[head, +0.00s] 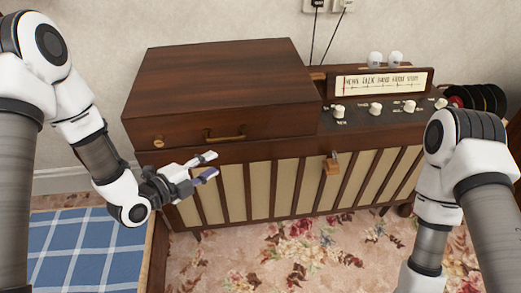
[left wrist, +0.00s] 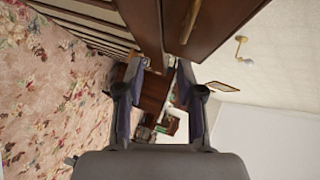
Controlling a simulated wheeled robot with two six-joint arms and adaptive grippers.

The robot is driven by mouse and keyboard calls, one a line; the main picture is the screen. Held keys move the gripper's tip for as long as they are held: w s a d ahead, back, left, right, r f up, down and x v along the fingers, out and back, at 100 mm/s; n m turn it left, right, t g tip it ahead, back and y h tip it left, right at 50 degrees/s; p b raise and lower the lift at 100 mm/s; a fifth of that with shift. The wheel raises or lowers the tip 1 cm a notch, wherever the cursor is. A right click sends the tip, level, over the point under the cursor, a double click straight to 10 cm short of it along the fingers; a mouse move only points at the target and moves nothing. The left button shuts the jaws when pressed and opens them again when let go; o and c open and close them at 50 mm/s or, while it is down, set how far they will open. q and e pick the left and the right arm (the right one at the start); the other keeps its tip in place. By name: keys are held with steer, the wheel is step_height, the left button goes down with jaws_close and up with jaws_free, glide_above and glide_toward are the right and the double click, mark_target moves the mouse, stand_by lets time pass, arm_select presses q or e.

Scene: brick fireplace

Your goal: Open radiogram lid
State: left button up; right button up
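The radiogram (head: 275,188) is a dark wood cabinet with pale slatted front panels, against the wall. Its lid (head: 215,85) is the large box-shaped top at left and is shut. A brass handle (head: 225,137) is on the lid's front face; it also shows near the top of the left wrist view (left wrist: 190,20). My left gripper (head: 211,165) is open and empty, in front of the cabinet just below and left of the handle, apart from it. In the left wrist view its fingers (left wrist: 160,80) are spread. My right arm (head: 445,190) is at right; its gripper is out of frame.
A control panel with white knobs (head: 375,108) and a lit dial (head: 382,82) is right of the lid. Two white shakers (head: 375,59) stand on top. Records (head: 480,98) are at far right. A blue checked cloth (head: 80,245) is at lower left. Floral carpet (head: 300,255) is clear in front.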

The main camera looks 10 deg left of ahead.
mark_target(225, 140)
arm_select(q)
steer(key=shift+t, duration=0.8)
steer(key=w+d+b, duration=0.1)
steer(key=w, duration=0.2)
steer(key=w+d+b, duration=0.1)
steer(key=w, duration=0.2)
steer(key=w+d+b, duration=0.1)
steer(key=w, duration=0.2)
steer(key=shift+w+r, duration=0.25)
steer(key=shift+r, duration=0.05)
arm_select(e)
step_height(225, 140, down, 6)
steer(key=shift+d+r, duration=0.1)
arm_select(q)
steer(key=shift+c, duration=0.3)
arm_select(e)
steer(key=shift+s, duration=0.1)
arm_select(q)
jaws_close()
